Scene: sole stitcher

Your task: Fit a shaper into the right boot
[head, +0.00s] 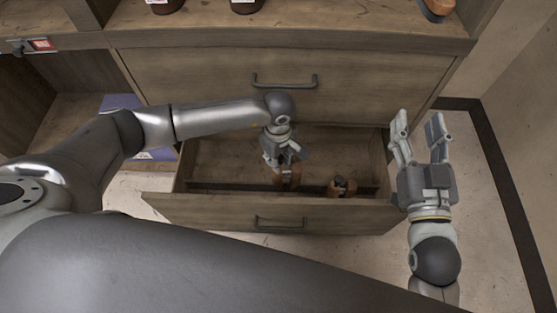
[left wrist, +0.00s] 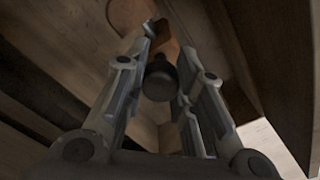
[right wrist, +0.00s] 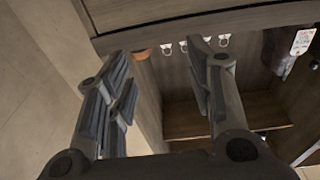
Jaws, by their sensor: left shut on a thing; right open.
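My left gripper (head: 284,156) reaches down into the open drawer. It is shut on a wooden shaper (head: 287,178), whose brown body and dark knob (left wrist: 160,80) show between the fingers in the left wrist view. A second wooden shaper (head: 342,187) lies in the drawer to the right. My right gripper (head: 418,126) is open and empty, beside the drawer's right end with its fingers pointing up. On the shelf above, the bottoms of two dark items with white labels, perhaps boots, show at the top edge (head: 165,5) (head: 246,5); their upper parts are cut off.
The open drawer (head: 240,212) juts out below a closed drawer (head: 210,75) with a dark handle. A brown and black item (head: 437,9) stands at the shelf's right end. A purple-blue box (head: 120,102) is behind my left arm. Floor is free at right.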

